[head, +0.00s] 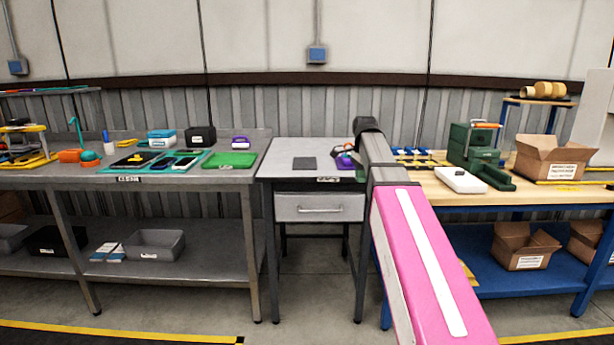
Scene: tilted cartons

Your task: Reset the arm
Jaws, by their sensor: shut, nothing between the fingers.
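My arm reaches up from the lower right in the head view, with a pink link with a white strip and grey joints beyond it. Its far dark end stands in front of the right side of the grey middle table (283,172). My gripper cannot be made out; the arm hides what lies behind it. A purple item (344,161) shows partly beside the arm on that table.
On the left, a grey workbench (215,178) holds a green tray (231,160), a black box (200,136) and several tools. On the right, a wooden-topped bench (540,194) holds a white box (461,180), a green machine (480,150) and an open carton (551,158).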

